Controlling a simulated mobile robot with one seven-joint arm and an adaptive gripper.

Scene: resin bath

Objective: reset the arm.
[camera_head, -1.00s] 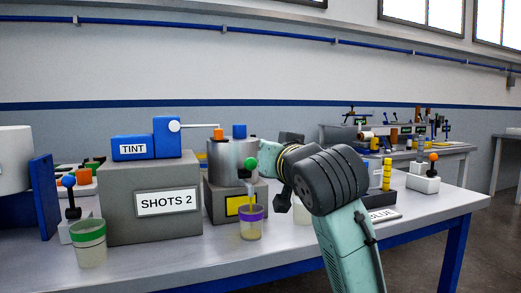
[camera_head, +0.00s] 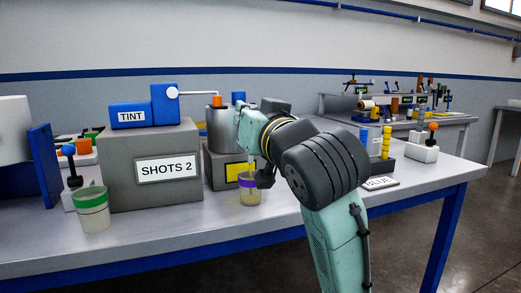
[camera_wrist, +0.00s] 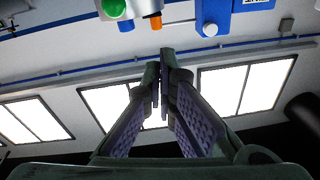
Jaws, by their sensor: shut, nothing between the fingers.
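My gripper (camera_wrist: 163,75) shows in the wrist view with its two fingers together and nothing between them. In the head view my arm reaches over the table's front edge, and its end is near the metal pot (camera_head: 219,128).
A purple-banded cup (camera_head: 249,196) stands below my arm's end. A green-banded cup (camera_head: 93,212) stands at left by the grey SHOTS 2 block (camera_head: 125,160), which bears the blue TINT unit (camera_head: 130,115). A BLUE label plate (camera_head: 380,183) lies at right. The front table strip (camera_head: 170,238) is clear.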

